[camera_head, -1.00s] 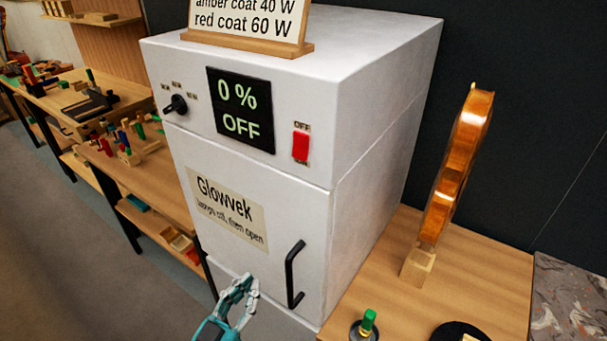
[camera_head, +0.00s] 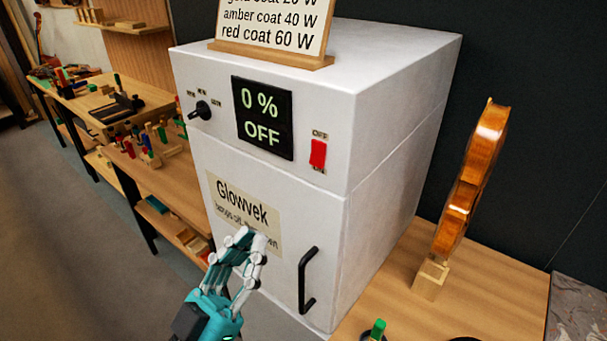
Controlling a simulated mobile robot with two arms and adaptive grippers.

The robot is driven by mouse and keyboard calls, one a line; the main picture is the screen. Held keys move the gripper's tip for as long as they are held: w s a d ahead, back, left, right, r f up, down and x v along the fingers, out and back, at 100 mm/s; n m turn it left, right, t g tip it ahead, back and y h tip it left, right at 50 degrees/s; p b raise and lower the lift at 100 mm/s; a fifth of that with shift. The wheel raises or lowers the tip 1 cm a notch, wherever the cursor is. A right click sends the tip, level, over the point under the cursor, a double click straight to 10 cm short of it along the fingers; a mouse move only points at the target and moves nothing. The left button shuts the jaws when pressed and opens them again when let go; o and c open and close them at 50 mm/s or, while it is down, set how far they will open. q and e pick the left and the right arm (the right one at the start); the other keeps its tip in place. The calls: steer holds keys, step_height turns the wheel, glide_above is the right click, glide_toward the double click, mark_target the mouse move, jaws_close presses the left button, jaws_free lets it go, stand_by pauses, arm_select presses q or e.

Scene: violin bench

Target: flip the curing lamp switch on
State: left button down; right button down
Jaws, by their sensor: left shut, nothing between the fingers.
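The curing cabinet (camera_head: 392,150) is a large white box with a door below a control panel. Its display (camera_head: 263,118) reads "0 %" and "OFF". The red rocker switch (camera_head: 318,154) is right of the display, between a label "OFF" above and a small label below that I cannot read clearly. My left gripper (camera_head: 254,238) is shut and empty in front of the door, below and left of the switch and apart from it. It partly covers the lower part of the "Glowvek" label (camera_head: 236,199). My right gripper is not in view.
A black door handle (camera_head: 305,282) sticks out right of my left gripper. A dark knob (camera_head: 201,110) is left of the display. A wattage sign (camera_head: 272,50) stands on top. A violin body (camera_head: 470,180) stands on the bench at right. Workbenches (camera_head: 170,180) with tools line the left.

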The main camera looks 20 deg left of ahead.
arm_select(q)
glide_toward(320, 147)
step_height(320, 147, up, 4)
steer(key=w, duration=0.1)
steer(key=w+d+p, duration=0.1)
steer(key=w+f, duration=0.1)
steer(key=shift+w+d, duration=0.2)
steer(key=shift+w, duration=0.15)
